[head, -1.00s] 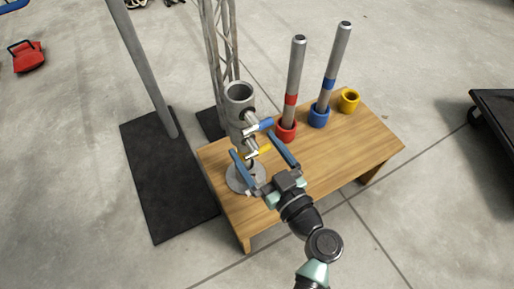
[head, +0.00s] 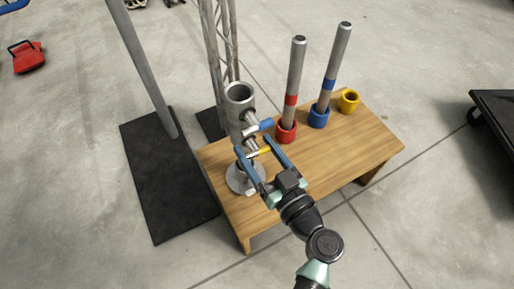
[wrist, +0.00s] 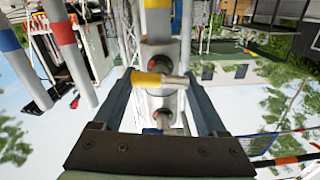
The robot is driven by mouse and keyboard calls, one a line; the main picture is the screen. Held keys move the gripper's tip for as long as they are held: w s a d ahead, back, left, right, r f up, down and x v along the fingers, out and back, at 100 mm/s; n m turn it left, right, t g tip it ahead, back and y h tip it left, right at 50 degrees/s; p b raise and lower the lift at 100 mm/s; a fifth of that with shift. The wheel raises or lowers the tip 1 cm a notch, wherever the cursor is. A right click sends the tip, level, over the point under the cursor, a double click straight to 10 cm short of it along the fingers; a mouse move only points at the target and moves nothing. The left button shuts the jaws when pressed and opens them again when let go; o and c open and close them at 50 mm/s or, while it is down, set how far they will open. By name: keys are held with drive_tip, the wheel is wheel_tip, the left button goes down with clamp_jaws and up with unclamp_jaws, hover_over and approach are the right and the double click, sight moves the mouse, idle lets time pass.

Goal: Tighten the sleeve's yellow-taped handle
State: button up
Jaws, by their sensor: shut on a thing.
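The grey metal sleeve (head: 238,108) stands upright on a round base plate (head: 243,181) at the left end of the wooden table. Its yellow-taped handle (head: 263,150) sticks out low on the side facing me. A blue-taped handle (head: 265,125) sits above it. My gripper (head: 253,146) is at the sleeve, shut on the yellow-taped handle. In the wrist view the handle's bar (wrist: 148,79) lies crosswise between the two fingers, yellow tape at the left and bare metal at the right. My fingers partly hide the sleeve's lower part in the head view.
On the wooden table (head: 340,155), a red-banded pole stands in a red cup (head: 286,132), and a blue-banded pole in a blue cup (head: 319,117). A yellow cup (head: 349,100) is empty. A grey pole on a black mat (head: 165,190) stands at the left.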

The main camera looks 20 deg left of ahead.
drive_tip(key=m, duration=0.4)
drive_tip(key=shift+w+d+p, duration=0.1)
drive_tip(key=shift+d+p, duration=0.05)
drive_tip(key=shift+p, duration=0.15)
drive_tip(key=m+p, duration=0.1)
drive_tip(key=m, duration=0.3)
drive_tip(key=m+p, duration=0.1)
drive_tip(key=m, duration=0.2)
drive_tip(key=shift+w+f+m+p, duration=0.1)
drive_tip(key=shift+m+p, duration=0.2)
drive_tip(key=shift+m, duration=0.1)
drive_tip(key=m+p, duration=0.2)
drive_tip(key=m, duration=0.2)
drive_tip(key=shift+m, duration=0.3)
drive_tip(key=m+p, duration=0.2)
drive_tip(key=m, duration=0.2)
drive_tip(key=shift+f+p, duration=0.15)
drive_tip(key=shift+p, duration=0.15)
drive_tip(key=m+p, duration=0.2)
drive_tip(key=m, duration=0.2)
drive_tip(key=m+p, duration=0.2)
drive_tip(key=m, duration=0.2)
drive_tip(key=shift+f, duration=0.15)
drive_tip(key=shift+s+f+m+p, duration=0.15)
drive_tip(key=shift+m+p, duration=0.6)
drive_tip(key=shift+m, duration=1.05)
